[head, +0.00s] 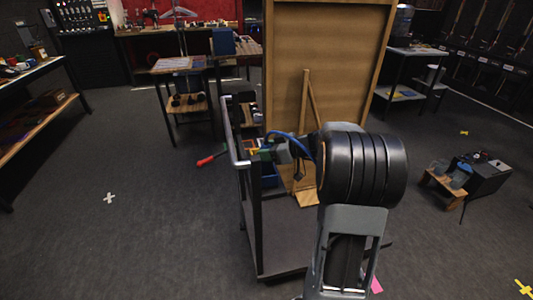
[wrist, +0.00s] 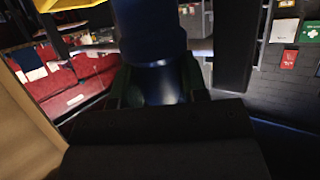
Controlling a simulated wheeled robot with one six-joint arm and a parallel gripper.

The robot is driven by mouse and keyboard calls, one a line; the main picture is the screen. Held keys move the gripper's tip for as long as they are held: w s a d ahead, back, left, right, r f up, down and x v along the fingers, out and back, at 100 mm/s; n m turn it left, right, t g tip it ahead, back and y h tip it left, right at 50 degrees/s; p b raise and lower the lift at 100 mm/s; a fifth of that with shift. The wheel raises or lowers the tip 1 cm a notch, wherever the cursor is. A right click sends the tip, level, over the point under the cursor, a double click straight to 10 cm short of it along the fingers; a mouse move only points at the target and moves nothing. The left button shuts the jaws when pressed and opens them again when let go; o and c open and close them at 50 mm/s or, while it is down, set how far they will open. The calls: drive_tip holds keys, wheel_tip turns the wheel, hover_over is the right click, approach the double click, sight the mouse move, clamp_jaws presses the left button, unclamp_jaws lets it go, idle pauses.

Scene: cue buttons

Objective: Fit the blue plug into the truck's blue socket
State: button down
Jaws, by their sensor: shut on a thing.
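My gripper (wrist: 160,88) is shut on a thick dark blue cylinder, which looks like the blue plug (wrist: 150,40), in the middle of the wrist view. The plug points away from the wrist and its far end is cut off at the top. In the head view a blue cable (head: 291,139) arches beside my arm, over a dark cart (head: 262,248). My black wrist covers much of the gripper there. I cannot make out the truck's blue socket in either view. A yellow part (wrist: 66,4) shows at the wrist view's top left.
The cart has a grey rail and holds small coloured items and a blue bin (head: 268,179). A tall wooden board (head: 320,55) stands just behind it. Grey floor is clear on the left.

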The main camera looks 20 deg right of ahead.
drive_tip(key=shift+f+b, duration=1.05)
drive_tip(key=shift+b, duration=0.3)
drive_tip(key=shift+f+b, duration=0.75)
drive_tip(key=shift+b, duration=0.7)
drive_tip(key=c, duration=0.6)
unclamp_jaws()
drive_tip(key=shift+o, duration=0.2)
drive_tip(key=shift+s, duration=0.1)
drive_tip(key=v, duration=1.3)
drive_tip(key=shift+s+d+r, duration=0.2)
drive_tip(key=shift+d, duration=0.1)
